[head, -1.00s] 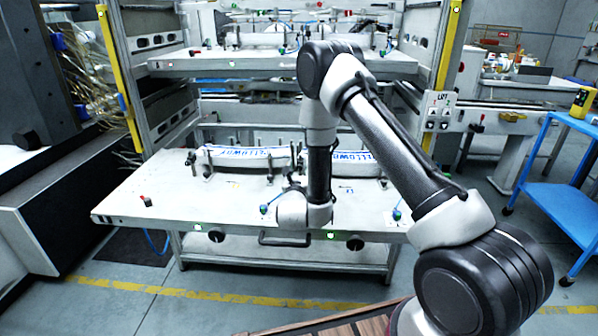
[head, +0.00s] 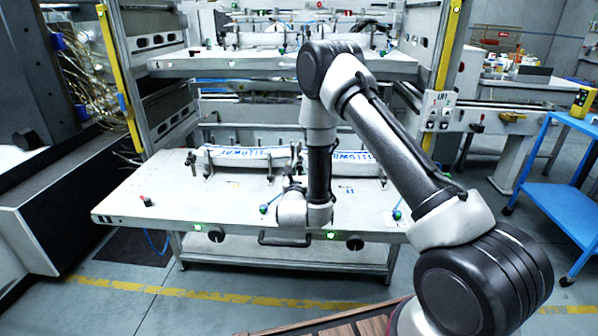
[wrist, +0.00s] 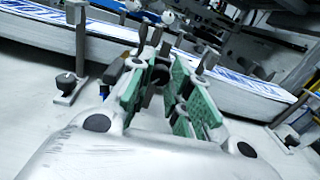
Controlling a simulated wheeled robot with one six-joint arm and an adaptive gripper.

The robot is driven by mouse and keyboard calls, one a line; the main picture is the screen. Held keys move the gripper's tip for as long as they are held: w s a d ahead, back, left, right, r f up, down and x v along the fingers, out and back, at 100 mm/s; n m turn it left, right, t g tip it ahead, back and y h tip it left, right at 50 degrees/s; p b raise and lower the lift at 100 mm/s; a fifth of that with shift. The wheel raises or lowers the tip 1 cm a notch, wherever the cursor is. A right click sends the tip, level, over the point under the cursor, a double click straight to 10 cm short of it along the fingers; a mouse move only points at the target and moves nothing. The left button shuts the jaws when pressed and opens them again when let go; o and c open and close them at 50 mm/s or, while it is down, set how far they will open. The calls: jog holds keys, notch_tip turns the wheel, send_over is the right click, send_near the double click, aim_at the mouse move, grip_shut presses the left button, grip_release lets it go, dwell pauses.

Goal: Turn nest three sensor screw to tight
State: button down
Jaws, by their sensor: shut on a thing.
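My gripper (wrist: 172,76) shows in the wrist view with green pads on both fingers. It is shut on a small dark screw knob (wrist: 159,75) between the pads. The pads hide much of the knob, and no nest number or tightness mark is readable. In the head view my gripper (head: 293,186) is low over the lower shelf (head: 150,187), in front of the label stacks, and largely hidden by my wrist. A white label stack with blue print (head: 250,157) lies behind it. Another stack (head: 356,158) is partly behind my arm.
Upright posts and clamps stand close around the gripper, including a post with a dark knob (wrist: 67,82) to its left. The upper shelf (head: 250,64) overhangs behind. A blue cart (head: 545,180) stands at right.

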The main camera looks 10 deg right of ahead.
jog(key=shift+m, duration=0.3)
jog(key=m, duration=0.6)
jog(key=shift+d+m, duration=0.1)
jog(key=shift+m, duration=0.3)
jog(key=m, duration=0.3)
jog(key=shift+m, duration=0.3)
jog(key=m, duration=0.3)
jog(key=shift+f+m, duration=0.1)
jog(key=shift+m, duration=0.2)
jog(key=m, duration=0.6)
jog(key=shift+f, duration=0.1)
jog(key=m, duration=0.5)
jog(key=shift+s+d+f+m, duration=0.1)
jog(key=shift+m, duration=0.3)
